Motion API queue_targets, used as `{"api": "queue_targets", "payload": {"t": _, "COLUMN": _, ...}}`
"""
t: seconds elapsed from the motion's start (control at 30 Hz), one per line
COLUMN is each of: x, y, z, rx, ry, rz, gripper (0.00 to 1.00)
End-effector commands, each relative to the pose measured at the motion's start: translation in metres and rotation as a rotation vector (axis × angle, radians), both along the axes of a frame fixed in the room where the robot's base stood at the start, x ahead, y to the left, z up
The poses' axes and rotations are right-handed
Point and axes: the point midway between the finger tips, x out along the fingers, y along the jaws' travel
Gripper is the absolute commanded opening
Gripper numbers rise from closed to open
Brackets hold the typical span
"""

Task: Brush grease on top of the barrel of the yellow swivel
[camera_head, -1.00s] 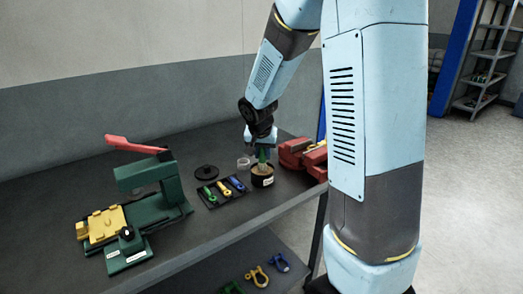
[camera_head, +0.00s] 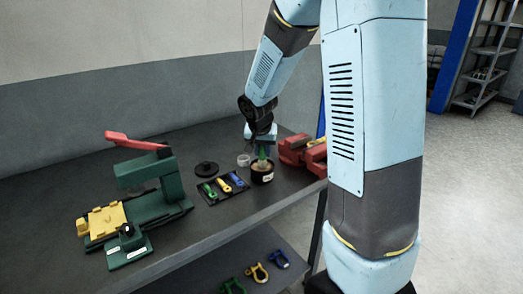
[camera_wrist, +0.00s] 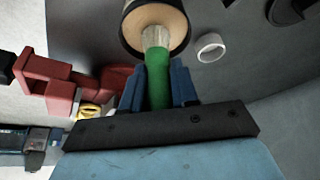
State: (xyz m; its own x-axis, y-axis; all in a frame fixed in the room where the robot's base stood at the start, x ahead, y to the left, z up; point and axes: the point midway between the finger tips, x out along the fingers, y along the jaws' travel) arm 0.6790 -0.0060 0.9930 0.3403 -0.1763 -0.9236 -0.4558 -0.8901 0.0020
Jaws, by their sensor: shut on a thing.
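My gripper (camera_wrist: 158,88) is shut on the green-handled brush (camera_wrist: 157,78); it also shows in the head view (camera_head: 263,152). The brush's pale bristles (camera_wrist: 155,38) are at the mouth of the black grease pot (camera_wrist: 180,48), against the tan grease. A yellow piece (camera_wrist: 90,111), which looks like the yellow swivel, sits at the red vise (camera_wrist: 60,97), to the right of the pot in the head view (camera_head: 318,143). Its barrel is not clear in either view.
A black tray (camera_head: 212,201) with green, yellow and blue pieces lies left of the pot. A black lid (camera_head: 206,168) and a pale ring (camera_head: 243,160) lie behind. A green press (camera_head: 160,180) with a red lever stands at left. Coloured shackles lie on the lower shelf.

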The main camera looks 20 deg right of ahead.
Motion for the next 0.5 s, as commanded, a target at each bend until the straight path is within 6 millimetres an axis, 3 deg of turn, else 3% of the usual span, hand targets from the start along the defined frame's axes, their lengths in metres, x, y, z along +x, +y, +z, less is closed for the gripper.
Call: {"api": "queue_targets", "payload": {"t": 0.5, "x": 0.0001, "y": 0.0004, "z": -0.0051, "rx": 0.000, "ry": 0.000, "rz": 0.001, "gripper": 0.00}}
